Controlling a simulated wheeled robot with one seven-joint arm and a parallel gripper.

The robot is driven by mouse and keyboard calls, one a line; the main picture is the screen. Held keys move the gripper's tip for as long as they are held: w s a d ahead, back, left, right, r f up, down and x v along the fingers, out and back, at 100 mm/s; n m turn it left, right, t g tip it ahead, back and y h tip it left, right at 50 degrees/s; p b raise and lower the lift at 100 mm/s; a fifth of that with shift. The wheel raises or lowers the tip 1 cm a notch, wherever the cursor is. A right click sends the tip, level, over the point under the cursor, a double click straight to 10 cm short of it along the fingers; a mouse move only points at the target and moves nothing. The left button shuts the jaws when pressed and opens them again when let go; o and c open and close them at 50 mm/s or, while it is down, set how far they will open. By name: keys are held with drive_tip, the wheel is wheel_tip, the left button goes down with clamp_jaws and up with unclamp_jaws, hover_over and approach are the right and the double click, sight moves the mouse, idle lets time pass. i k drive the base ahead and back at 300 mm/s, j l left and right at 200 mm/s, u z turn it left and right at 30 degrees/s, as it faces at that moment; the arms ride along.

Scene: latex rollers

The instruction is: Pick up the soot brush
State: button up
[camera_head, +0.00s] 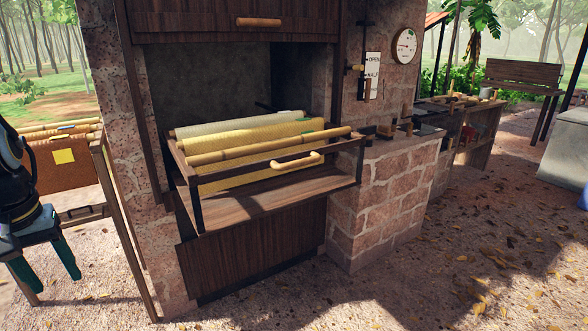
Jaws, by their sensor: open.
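Small brown wooden items (386,130) lie on the stone ledge right of the oven opening. One may be the soot brush, but they are too small to tell apart. My gripper (56,282) is at the lower left, pointing down, with its two green fingers spread and nothing between them. It is well apart from the ledge, on the other side of the pulled-out rack.
A rail with brown sheets (68,165) stands beside my gripper. A workbench (470,140) is farther right. The leaf-strewn ground (400,290) in front is clear.

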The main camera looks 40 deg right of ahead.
sight(383, 132)
drive_tip(key=z, duration=1.15)
drive_tip(key=i+l+z, duration=0.25)
drive_tip(key=z, duration=0.25)
drive_tip(key=i+l+z, duration=0.3)
drive_tip(key=z, duration=0.15)
drive_tip(key=i+l+z, duration=0.2)
drive_tip(key=z, duration=0.3)
drive_tip(key=i+z, duration=0.85)
drive_tip(key=i, duration=1.05)
drive_tip(key=i+u, duration=0.4)
drive_tip(key=i+l+u, duration=0.1)
drive_tip(key=i+u, duration=0.3)
drive_tip(key=i+l+u, duration=0.2)
drive_tip(key=u, duration=0.25)
